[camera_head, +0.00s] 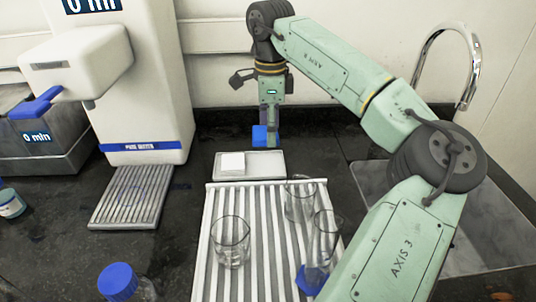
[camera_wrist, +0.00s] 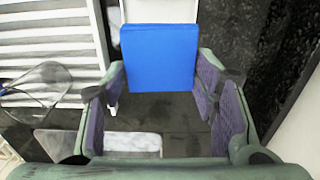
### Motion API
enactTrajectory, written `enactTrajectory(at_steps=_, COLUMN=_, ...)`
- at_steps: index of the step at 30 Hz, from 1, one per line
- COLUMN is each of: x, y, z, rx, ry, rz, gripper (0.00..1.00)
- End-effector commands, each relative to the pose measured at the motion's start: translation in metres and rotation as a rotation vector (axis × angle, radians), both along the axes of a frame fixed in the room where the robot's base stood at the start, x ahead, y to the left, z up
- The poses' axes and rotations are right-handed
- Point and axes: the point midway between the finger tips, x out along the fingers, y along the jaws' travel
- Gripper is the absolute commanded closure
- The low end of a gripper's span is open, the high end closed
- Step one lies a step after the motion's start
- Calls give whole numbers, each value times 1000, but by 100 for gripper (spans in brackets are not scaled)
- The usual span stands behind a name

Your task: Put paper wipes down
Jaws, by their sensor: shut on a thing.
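A flat blue block, which looks like the paper wipes (camera_head: 260,137), hangs at the end of my gripper (camera_head: 266,130) near the back wall. In the wrist view the blue block (camera_wrist: 158,62) fills the gap between the purple finger pads, and my gripper (camera_wrist: 161,68) is shut on it. A shallow light tray (camera_head: 268,164) lies on the counter just in front of and below the gripper. A white square stack (camera_head: 232,162) rests on the tray's left part. I cannot tell how high the blue block is above the counter.
A white slatted rack (camera_head: 215,272) stands in front of the tray, with glass beakers (camera_head: 231,243) on it. A water dispenser (camera_head: 145,90) and its drip grate (camera_head: 130,198) are at left. A sink and tap (camera_head: 474,75) are at right. A blue-capped bottle (camera_head: 118,281) stands in front.

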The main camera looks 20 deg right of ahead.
Motion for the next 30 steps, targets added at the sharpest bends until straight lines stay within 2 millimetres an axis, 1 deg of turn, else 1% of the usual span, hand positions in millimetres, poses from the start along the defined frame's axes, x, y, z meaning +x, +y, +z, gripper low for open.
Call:
enactTrajectory(at_steps=1, x=-1, y=0, z=-11, rx=2, ry=4, rz=1, gripper=77)
enactTrajectory(at_steps=3, x=-1, y=0, z=-26, rx=3, ry=3, rz=2, gripper=77)
enactTrajectory(at_steps=5, x=-1, y=0, z=-36, rx=2, ry=3, rz=1, gripper=77)
enactTrajectory(at_steps=6, x=-1, y=0, z=-45, rx=0, ry=1, rz=1, gripper=77)
enactTrajectory(at_steps=11, x=-1, y=0, z=-60, rx=1, ry=1, rz=1, gripper=77)
enactTrajectory(at_steps=15, x=-1, y=0, z=-82, rx=1, ry=2, rz=2, gripper=77)
enactTrajectory(at_steps=17, x=-1, y=0, z=-85, rx=1, ry=1, rz=2, gripper=77)
enactTrajectory(at_steps=24, x=-1, y=0, z=-82, rx=0, ry=0, rz=1, gripper=77)
enactTrajectory(at_steps=28, x=-1, y=0, z=-86, rx=1, ry=1, rz=1, gripper=77)
enactTrajectory(at_steps=29, x=0, y=0, z=-86, rx=1, ry=0, rz=1, gripper=46)
enactTrajectory(at_steps=30, x=0, y=0, z=-85, rx=1, ry=0, rz=1, gripper=43)
